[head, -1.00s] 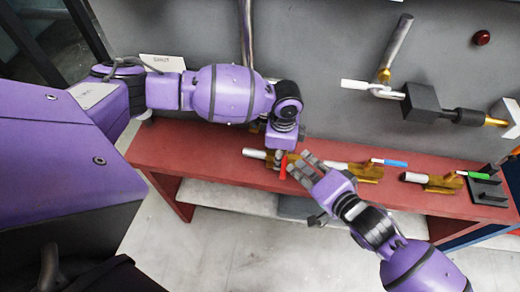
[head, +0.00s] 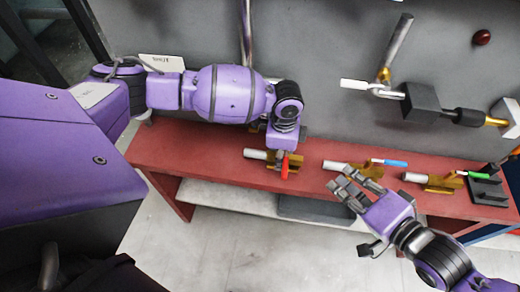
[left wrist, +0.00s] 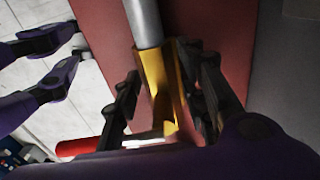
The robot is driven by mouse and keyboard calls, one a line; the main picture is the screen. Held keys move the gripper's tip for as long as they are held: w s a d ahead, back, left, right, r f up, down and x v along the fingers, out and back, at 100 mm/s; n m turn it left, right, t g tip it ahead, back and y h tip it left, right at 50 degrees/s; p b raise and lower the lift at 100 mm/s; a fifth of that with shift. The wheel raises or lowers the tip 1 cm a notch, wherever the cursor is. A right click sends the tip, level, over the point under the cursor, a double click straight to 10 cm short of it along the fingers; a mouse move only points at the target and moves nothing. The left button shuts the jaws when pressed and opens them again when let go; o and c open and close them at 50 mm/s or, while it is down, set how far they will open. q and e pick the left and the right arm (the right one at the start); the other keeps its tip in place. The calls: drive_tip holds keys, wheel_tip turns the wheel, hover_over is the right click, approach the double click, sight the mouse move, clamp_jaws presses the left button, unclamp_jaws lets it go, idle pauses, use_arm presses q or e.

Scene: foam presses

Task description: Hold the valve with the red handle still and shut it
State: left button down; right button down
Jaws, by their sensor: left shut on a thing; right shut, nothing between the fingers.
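The valve with the red handle (head: 285,170) sits on the red bench, its grey pipe end (head: 254,154) pointing left. My left gripper (head: 279,156) comes down on it from above and is shut on its brass body; the fingers partly hide it. In the left wrist view the brass body (left wrist: 158,85) lies between the dark fingers, and the red handle (left wrist: 77,148) sticks out to the left, across the line of the pipe. My right gripper (head: 346,191) is shut and empty, in front of the bench, to the right of this valve and apart from it.
Two more valves, one with a blue handle (head: 396,163) and one with a green handle (head: 474,175), sit further right on the red bench (head: 215,147). A wall pipe with a white-handled valve (head: 354,84) and a black block (head: 421,102) is behind. Pale floor lies in front.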

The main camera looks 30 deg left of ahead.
use_arm(q)
drive_tip(key=shift+w+a, duration=0.1)
drive_tip(key=shift+a, duration=0.05)
drive_tip(key=c, duration=1)
unclamp_jaws()
drive_tip(key=shift+r, duration=0.15)
